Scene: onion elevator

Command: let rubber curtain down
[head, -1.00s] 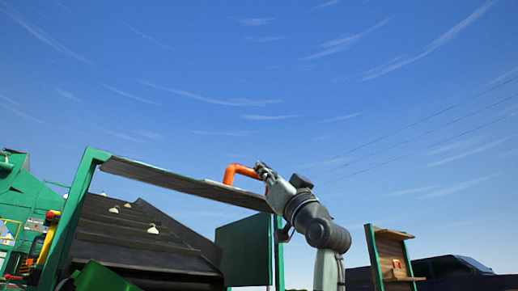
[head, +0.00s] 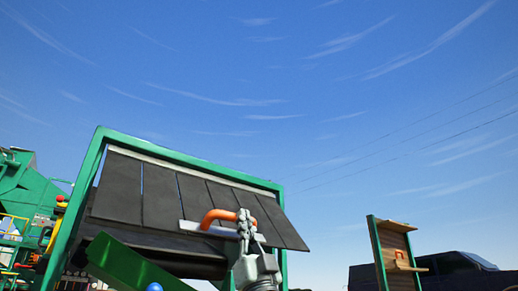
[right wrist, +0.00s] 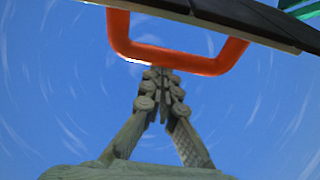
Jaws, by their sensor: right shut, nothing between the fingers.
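The rubber curtain (head: 160,197) is a row of dark strips below the top bar of a green frame. It slants down and outward, its lower right corner past the right post. An orange handle (head: 210,218) sits on a pale bar (head: 190,227) at its lower edge. My right gripper (head: 245,220) is at the handle's right end. In the right wrist view the handle (right wrist: 180,58) crosses just beyond the fingertips (right wrist: 158,75), which are shut with nothing between them. Whether they touch the handle I cannot tell. My left gripper is out of view.
The green frame (head: 75,203) has posts on both sides. A green chute-like panel (head: 125,265) slopes below the curtain. A wooden panel on a green post (head: 395,255) and a dark vehicle (head: 455,270) stand to the right. Open sky lies above.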

